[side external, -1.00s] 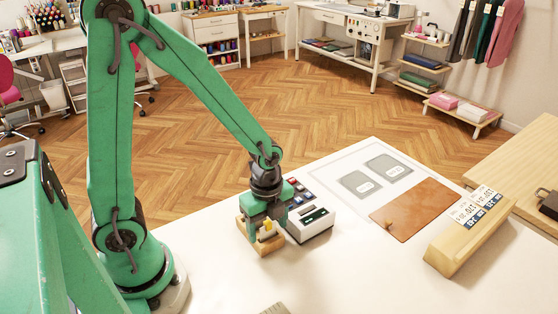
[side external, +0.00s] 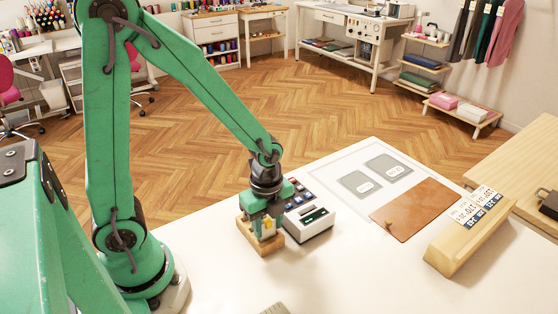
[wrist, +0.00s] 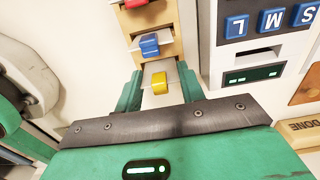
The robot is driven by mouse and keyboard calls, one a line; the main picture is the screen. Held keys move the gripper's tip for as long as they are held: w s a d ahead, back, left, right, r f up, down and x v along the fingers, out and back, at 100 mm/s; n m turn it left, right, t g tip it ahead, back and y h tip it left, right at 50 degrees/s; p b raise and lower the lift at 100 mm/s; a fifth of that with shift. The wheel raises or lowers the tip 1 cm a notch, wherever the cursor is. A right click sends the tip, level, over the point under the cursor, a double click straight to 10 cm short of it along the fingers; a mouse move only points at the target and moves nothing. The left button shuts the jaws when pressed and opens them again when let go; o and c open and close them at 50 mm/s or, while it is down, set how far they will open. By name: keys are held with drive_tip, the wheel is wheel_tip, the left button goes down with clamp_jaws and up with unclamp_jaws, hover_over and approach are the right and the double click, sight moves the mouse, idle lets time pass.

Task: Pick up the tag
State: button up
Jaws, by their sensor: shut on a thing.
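My gripper (side external: 266,226) is low over a small wooden holder (side external: 259,243) on the white table. In the wrist view its two green fingers (wrist: 159,90) are closed on the sides of a pale tag (wrist: 150,69) with a yellow block (wrist: 159,83) on it. The tag appears still down at the holder; its lower part is hidden by my gripper. Farther along the holder, a blue block (wrist: 149,45) sits on another pale tag, and a red block (wrist: 135,3) shows at the frame's top edge.
A white device (side external: 309,226) with coloured keys and a slot stands close beside the holder. Two grey pads (side external: 362,185) and a brown leather sheet (side external: 413,208) lie to the right. A wooden stand (side external: 462,238) carries printed cards. The front table is mostly clear.

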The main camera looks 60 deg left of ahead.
sight(268, 222)
drive_tip(key=shift+r, duration=0.65)
drive_tip(key=shift+s+d+r, duration=0.1)
drive_tip(key=shift+d+r, duration=0.1)
drive_tip(key=shift+r, duration=1.05)
drive_tip(key=s+d+r, duration=0.6)
drive_tip(key=d, duration=0.3)
drive_tip(key=shift+s+r, duration=0.3)
drive_tip(key=shift+s, duration=0.1)
drive_tip(key=w+a+f, duration=0.1)
drive_tip(key=w+a, duration=0.3)
drive_tip(key=w, duration=0.5)
drive_tip(key=w+a+f, duration=0.1)
drive_tip(key=w+a, duration=0.4)
drive_tip(key=w, duration=0.4)
drive_tip(key=shift+w+a, duration=0.15)
drive_tip(key=shift+w, duration=0.2)
